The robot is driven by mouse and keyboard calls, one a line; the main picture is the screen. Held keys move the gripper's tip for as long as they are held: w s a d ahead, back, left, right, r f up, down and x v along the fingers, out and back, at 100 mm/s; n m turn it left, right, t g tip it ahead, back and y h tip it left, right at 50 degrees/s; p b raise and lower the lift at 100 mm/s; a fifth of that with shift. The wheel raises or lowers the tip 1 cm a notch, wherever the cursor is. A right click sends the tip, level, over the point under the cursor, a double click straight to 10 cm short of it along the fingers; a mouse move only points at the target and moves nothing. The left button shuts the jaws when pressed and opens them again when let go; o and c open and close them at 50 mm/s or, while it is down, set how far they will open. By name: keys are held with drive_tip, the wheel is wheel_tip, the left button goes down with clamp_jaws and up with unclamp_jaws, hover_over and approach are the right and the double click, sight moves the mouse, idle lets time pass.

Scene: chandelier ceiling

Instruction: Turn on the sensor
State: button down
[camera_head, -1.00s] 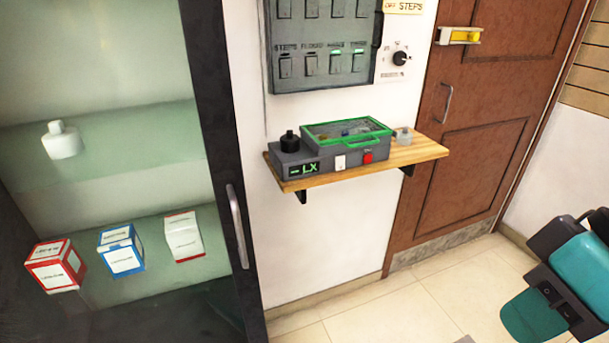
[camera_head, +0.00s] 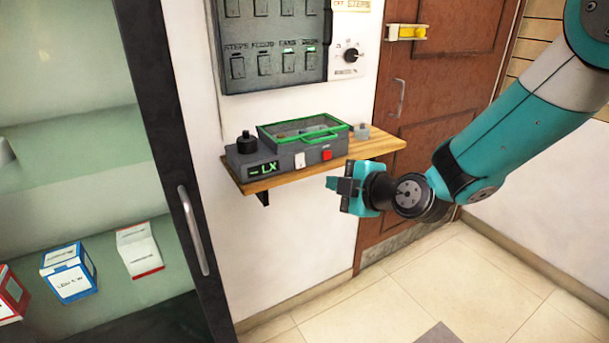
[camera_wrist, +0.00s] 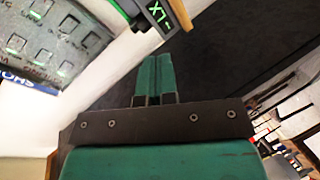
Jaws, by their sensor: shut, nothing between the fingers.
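The sensor is a grey box (camera_head: 246,158) on a wooden wall shelf (camera_head: 380,152), with a black knob on top and a green "-LX" display (camera_head: 263,170). Its front also carries a white switch (camera_head: 300,160) and a red button (camera_head: 327,155). A green-framed clear lid (camera_head: 300,128) covers its top. My gripper (camera_head: 332,183) is shut and empty, in front of and slightly below the shelf, apart from the box. In the wrist view the shut green fingers (camera_wrist: 154,75) point toward the shelf area, and the display (camera_wrist: 160,15) shows tilted at the top edge.
A switch panel (camera_head: 268,45) with a dial (camera_head: 351,55) hangs above the shelf. A small clear bottle (camera_head: 362,131) stands at the shelf's right. A glass cabinet with a handle (camera_head: 193,230) stands left, holding boxes. A brown door (camera_head: 440,80) is behind.

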drive_tip(key=w+f+n+t, duration=0.2)
drive_tip(key=w+f+t, duration=0.1)
drive_tip(key=w+f, duration=0.1)
drive_tip(key=shift+d+f+n+t+h, duration=0.25)
drive_tip(key=shift+f+n+t+h, duration=0.05)
drive_tip(key=shift+f+n, duration=0.1)
drive_tip(key=shift+w, duration=0.15)
drive_tip(key=p, duration=0.5)
approach(301, 167)
drive_tip(key=x, duration=0.7)
drive_tip(key=shift+r, duration=0.15)
drive_tip(key=shift+w+a, duration=0.2)
